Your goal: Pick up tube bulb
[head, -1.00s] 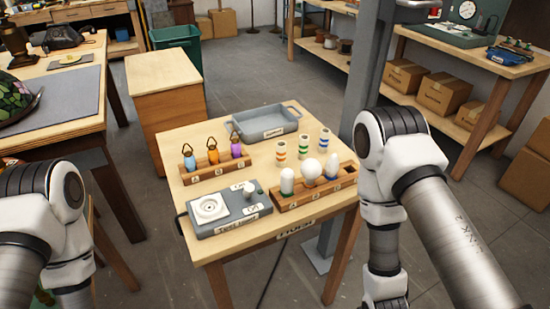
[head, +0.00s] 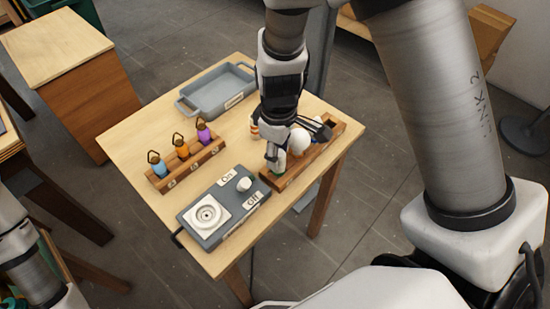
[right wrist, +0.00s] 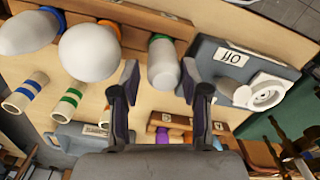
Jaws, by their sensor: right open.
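The tube bulb (right wrist: 163,66) is a white cylinder with a green collar, upright in the wooden bulb rack (head: 318,160). In the right wrist view it stands between the spread fingertips of my right gripper (right wrist: 159,82), with gaps on both sides. In the head view my right gripper (head: 295,142) is over the rack and hides most of the tube bulb; its green collar shows low. The round bulb (right wrist: 90,50) with an orange collar and the pear-shaped bulb (right wrist: 28,32) with a blue collar share the rack. My left gripper is out of view.
A grey test unit (head: 225,207) with a socket and switch stands close in front of the rack. A second rack (head: 187,166) holds blue, orange and purple pieces. A grey tray (head: 217,88) is at the back. Striped tubes (right wrist: 69,99) stand behind the bulbs.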

